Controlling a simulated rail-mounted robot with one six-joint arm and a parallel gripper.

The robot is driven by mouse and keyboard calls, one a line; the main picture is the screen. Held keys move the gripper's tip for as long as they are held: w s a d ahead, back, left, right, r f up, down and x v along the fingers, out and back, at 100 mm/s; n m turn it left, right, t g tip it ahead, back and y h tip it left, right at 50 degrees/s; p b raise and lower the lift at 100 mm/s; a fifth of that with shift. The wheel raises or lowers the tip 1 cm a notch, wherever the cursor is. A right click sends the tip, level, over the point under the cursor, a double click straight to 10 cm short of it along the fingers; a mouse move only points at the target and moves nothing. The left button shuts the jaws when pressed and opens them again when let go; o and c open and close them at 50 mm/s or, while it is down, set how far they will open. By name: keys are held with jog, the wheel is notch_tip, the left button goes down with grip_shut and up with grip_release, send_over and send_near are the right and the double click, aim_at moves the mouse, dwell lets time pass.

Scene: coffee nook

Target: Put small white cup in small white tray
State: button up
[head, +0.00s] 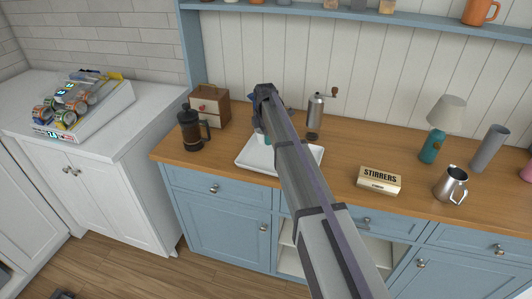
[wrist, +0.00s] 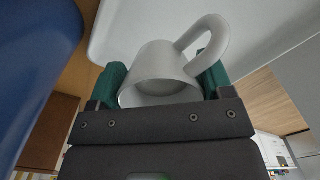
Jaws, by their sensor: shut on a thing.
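The small white cup (wrist: 152,62) sits between the green-padded fingers of my gripper (wrist: 162,80), which is shut on it. Its handle points to the upper right in the wrist view. The small white tray (head: 250,160) lies on the wooden counter in the head view. It also shows in the wrist view (wrist: 125,18), behind the cup. In the head view my gripper (head: 262,136) is over the tray's back left part, mostly hidden by my arm, and the cup is hard to make out there. I cannot tell whether the cup touches the tray.
A French press (head: 191,130) and a wooden box (head: 210,106) stand left of the tray. A coffee grinder (head: 315,113) stands behind it. A stirrers box (head: 379,180) and a metal pitcher (head: 452,184) are to the right. A large blue shape (wrist: 38,70) fills the wrist view's left side.

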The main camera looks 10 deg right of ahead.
notch_tip(320, 180, down, 4)
jog(key=b, duration=0.4)
jog(key=shift+r, duration=0.35)
jog(key=shift+c, duration=0.4)
jog(key=shift+f, duration=0.2)
jog(key=o, duration=1.1)
jog(key=shift+r, duration=0.15)
